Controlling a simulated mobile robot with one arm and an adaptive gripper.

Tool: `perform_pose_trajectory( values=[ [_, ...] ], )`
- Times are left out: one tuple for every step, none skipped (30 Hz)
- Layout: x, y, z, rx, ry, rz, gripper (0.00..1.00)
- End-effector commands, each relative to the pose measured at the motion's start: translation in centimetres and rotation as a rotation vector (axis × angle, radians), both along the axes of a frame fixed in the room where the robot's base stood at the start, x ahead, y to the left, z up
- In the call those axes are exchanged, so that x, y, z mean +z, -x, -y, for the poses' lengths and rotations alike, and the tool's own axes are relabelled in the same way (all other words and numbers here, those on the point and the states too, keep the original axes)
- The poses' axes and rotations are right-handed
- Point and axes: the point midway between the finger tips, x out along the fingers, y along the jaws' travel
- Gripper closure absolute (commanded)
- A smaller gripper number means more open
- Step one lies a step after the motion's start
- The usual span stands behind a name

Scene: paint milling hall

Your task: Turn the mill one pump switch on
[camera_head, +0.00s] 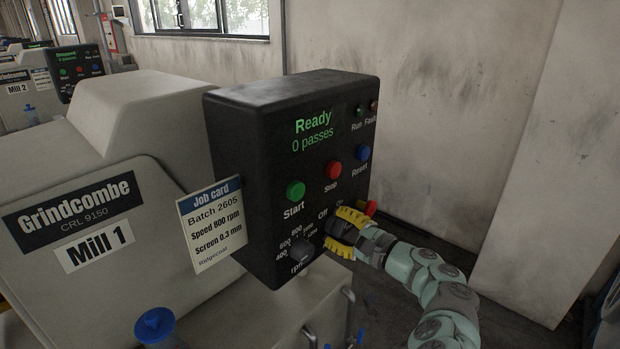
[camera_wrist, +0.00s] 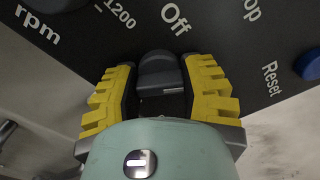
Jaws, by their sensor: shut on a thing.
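The Mill 1 control box (camera_head: 240,190) is black and its display reads "Ready, 0 passes". The pump switch is a dark grey knob (camera_wrist: 160,72) near the "Off" label in the wrist view. My gripper (camera_head: 343,231) is at the lower right of the panel, below the "Off" and "On" labels. In the wrist view, my gripper (camera_wrist: 163,88) has its yellow ribbed fingers on either side of the knob, shut on it. The fingers hide most of the knob in the head view. I cannot tell clearly which way its pointer faces.
Green Start (camera_head: 296,190), red Stop (camera_head: 333,170) and blue Reset (camera_head: 363,152) buttons sit above my gripper. The rpm dial (camera_head: 300,252) is to its left, and a red part (camera_head: 369,207) is close on its right. A job card (camera_head: 212,228) hangs on the box's left.

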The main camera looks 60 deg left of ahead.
Motion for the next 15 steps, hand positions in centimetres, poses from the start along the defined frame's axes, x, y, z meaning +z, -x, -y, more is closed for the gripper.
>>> perform_pose_trajectory(
  values=[
    [-0.09, -0.07, -0.01, -0.003, 0.003, 0.001, 0.93],
    [-0.1, -0.07, -0.01, -0.003, 0.003, 0.001, 0.53],
    [-0.1, -0.05, -0.01, -0.002, 0.004, 0.001, 0.49],
    [-0.09, -0.04, -0.01, -0.002, 0.004, 0.001, 0.46],
    [-0.09, -0.02, -0.03, -0.002, 0.003, 0.001, 0.43],
    [-0.09, -0.01, -0.02, -0.002, 0.003, 0.001, 0.39],
    [-0.09, 0.01, -0.03, -0.002, 0.003, 0.001, 0.35],
    [-0.08, 0.02, -0.04, -0.001, 0.003, 0.001, 0.32],
    [-0.08, 0.02, -0.04, -0.001, 0.003, 0.001, 0.28],
    [-0.08, 0.04, -0.04, -0.001, 0.002, 0.002, 0.25],
    [-0.07, 0.04, -0.04, 0.0, 0.002, 0.001, 0.24],
    [-0.07, 0.05, -0.05, 0.0, 0.002, 0.001, 0.24],
    [-0.08, 0.06, -0.05, 0.0, 0.002, 0.001, 0.24],
    [-0.08, 0.06, -0.05, 0.0, 0.002, 0.001, 0.24],
    [-0.07, 0.07, -0.05, 0.0, 0.002, 0.001, 0.24]
  ],
)
